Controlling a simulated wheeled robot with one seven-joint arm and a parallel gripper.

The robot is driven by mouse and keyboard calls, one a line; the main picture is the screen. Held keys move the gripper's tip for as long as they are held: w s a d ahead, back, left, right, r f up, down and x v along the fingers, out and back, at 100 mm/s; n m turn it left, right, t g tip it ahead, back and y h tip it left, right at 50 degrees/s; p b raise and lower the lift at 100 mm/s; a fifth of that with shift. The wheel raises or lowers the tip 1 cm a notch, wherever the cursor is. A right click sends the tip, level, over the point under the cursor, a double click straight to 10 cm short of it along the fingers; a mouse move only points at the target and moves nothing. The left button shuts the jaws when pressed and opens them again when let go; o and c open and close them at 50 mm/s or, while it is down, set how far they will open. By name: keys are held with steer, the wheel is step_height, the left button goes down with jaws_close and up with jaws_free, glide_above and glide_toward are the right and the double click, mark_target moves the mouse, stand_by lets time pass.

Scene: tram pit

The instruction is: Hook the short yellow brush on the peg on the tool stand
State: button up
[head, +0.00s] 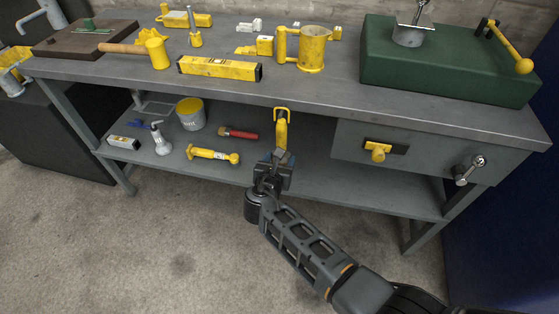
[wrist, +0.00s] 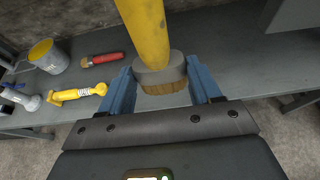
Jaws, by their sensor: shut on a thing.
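The short yellow brush (head: 282,130) is upright in my gripper (head: 272,172), its looped handle end on top, in front of the bench's edge. In the wrist view its yellow handle (wrist: 148,32) points away from me. Its grey ferrule and brown bristles (wrist: 163,85) sit between the blue fingers of my gripper (wrist: 160,92), which is shut on this end. I cannot make out the tool stand or its peg with certainty in either view.
On the lower shelf are a paint can (head: 190,114), a red-handled brush (head: 238,133) and a yellow tool (head: 213,155).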

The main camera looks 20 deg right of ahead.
steer(key=o, duration=1.2)
steer(key=shift+c, duration=0.2)
steer(key=p+v, duration=0.1)
steer(key=v, duration=0.6)
steer(key=shift+s+a+r, duration=0.2)
steer(key=shift+s+a, duration=0.05)
steer(key=shift+s, duration=0.05)
